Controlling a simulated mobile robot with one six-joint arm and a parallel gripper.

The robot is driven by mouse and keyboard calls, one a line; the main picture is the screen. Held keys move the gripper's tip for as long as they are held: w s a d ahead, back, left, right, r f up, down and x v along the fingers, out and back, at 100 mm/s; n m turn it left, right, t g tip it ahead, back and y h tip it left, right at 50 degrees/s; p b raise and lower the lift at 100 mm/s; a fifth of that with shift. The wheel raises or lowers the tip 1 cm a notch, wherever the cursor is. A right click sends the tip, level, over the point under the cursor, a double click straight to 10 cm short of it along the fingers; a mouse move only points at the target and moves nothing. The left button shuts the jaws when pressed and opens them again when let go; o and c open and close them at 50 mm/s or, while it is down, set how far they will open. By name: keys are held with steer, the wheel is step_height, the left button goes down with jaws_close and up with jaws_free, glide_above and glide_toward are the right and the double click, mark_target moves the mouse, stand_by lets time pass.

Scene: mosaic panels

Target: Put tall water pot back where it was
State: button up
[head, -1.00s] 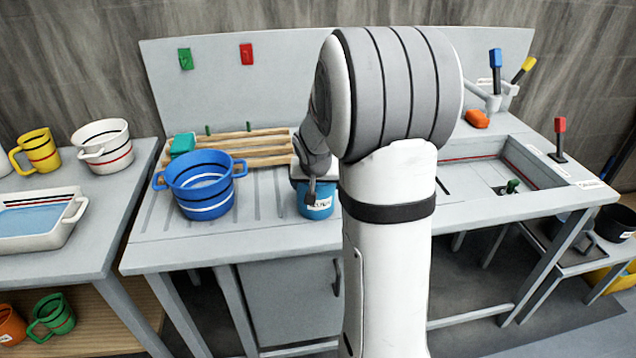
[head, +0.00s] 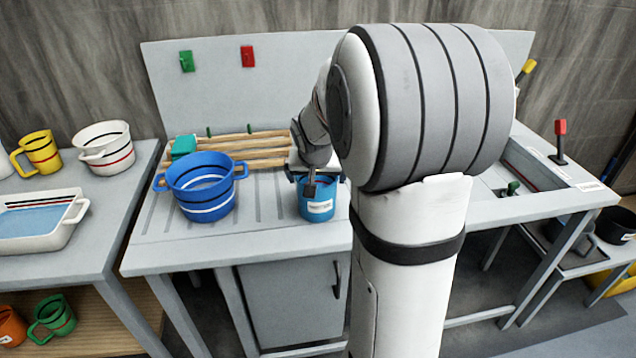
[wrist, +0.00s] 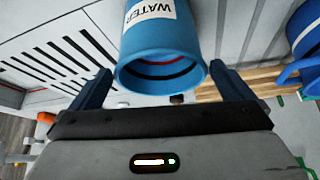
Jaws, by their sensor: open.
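The tall water pot is the blue cup (head: 319,203) with a white label, standing on the grey counter (head: 262,243) in the head view. In the wrist view the blue pot (wrist: 160,55) shows its "WATER" label and its open rim, with a dark and a red band inside. My gripper (wrist: 165,85) is open, with one finger on each side of the pot near its rim. Whether the fingers touch the pot I cannot tell. In the head view my gripper (head: 309,180) is at the top of the pot, and my arm hides part of the counter behind.
A wide blue two-handled pot (head: 203,187) stands left of the water pot, with a wooden rack (head: 262,148) and a green sponge (head: 183,147) behind. The sink (head: 535,175) is right. A left table holds a white basin (head: 40,222). Counter between the blue pots is clear.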

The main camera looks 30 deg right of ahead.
steer(key=v, duration=0.7)
steer(key=s+a+f+n+g+y, duration=0.1)
steer(key=s+a+f+n, duration=0.1)
steer(key=s+a, duration=0.4)
steer(key=s+a+f+n+g+y, duration=0.1)
steer(key=s+a, duration=0.6)
steer(key=s, duration=0.8)
steer(key=f+n, duration=0.1)
steer(key=n, duration=0.1)
steer(key=shift+f+n+g+y, duration=0.2)
steer(key=shift+n+g+y, duration=0.1)
steer(key=shift+y, duration=0.1)
